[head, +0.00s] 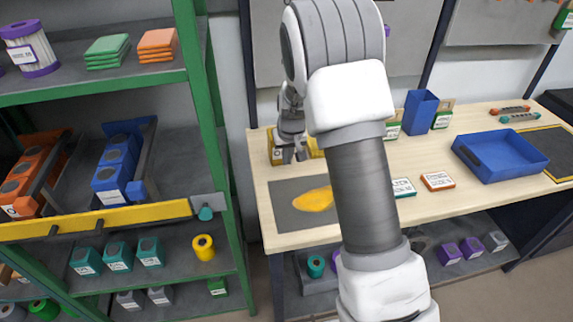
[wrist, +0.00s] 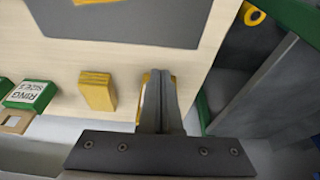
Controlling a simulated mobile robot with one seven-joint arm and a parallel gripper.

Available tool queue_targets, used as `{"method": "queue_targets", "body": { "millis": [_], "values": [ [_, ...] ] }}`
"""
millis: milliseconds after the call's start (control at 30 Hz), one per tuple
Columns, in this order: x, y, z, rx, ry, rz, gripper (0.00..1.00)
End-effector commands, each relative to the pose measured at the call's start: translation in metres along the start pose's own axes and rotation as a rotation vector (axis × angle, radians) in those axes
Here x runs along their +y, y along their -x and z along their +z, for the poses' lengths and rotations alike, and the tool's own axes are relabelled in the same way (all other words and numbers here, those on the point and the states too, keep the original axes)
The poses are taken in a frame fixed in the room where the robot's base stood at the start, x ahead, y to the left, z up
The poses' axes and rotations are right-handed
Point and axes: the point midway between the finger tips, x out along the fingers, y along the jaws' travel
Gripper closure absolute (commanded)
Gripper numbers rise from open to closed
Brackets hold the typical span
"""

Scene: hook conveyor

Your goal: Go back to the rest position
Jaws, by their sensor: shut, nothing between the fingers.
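My gripper (head: 293,155) is over the left end of the wooden table (head: 355,170), at the table's far side, with its fingers pointing down. In the wrist view my gripper (wrist: 161,78) has its two fingers together with nothing between them. A yellow block (head: 275,152) stands beside the fingers in the head view. In the wrist view one yellow block (wrist: 97,91) is clear of the fingers, and another yellow piece shows partly hidden behind them. I cannot tell whether the fingers touch it.
A yellow rounded piece (head: 314,200) lies on a grey mat (head: 287,219). A blue tray (head: 500,154) and an upright blue bin (head: 420,112) stand further right on the table. A green-framed shelf rack (head: 193,85) stands left, across a narrow gap.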

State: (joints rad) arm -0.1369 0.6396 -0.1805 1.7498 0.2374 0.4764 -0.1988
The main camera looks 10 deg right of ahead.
Motion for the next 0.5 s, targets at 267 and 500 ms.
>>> {"method": "queue_targets", "body": {
  "millis": [267, 500],
  "values": [
    [0.0, 0.049, 0.0, 0.0, 0.0, 0.0, 1.0],
    [0.0, 0.061, 0.001, -0.002, 0.0, 0.0, 1.0]
  ]
}}
